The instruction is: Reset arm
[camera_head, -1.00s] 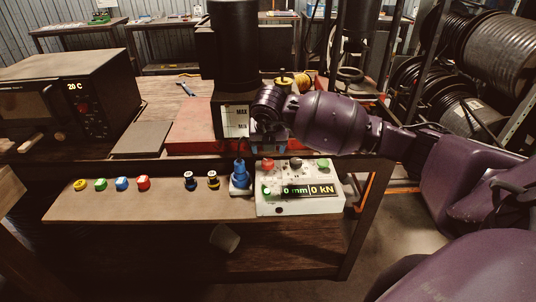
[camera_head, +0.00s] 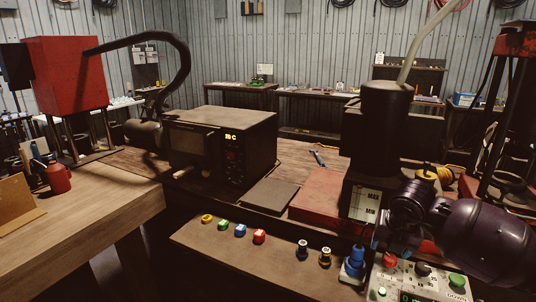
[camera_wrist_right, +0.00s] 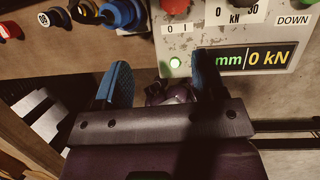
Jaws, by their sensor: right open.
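My purple right arm comes in from the right in the head view. Its right gripper (camera_head: 380,240) hangs above the white control box (camera_head: 432,288), close to the blue knob-like fitting (camera_head: 354,264) and the red button (camera_head: 389,260). The blue fitting (camera_wrist_right: 122,14) is beyond the left finger. My left gripper is out of view.
Yellow (camera_head: 207,218), green (camera_head: 223,225), blue (camera_head: 240,230) and red (camera_head: 260,236) buttons and two dark selectors sit along the front shelf. A black container (camera_head: 384,120) with MAX/MIN marks stands behind. A dark oven-like box (camera_head: 222,145) and a wooden table (camera_head: 90,220) are left.

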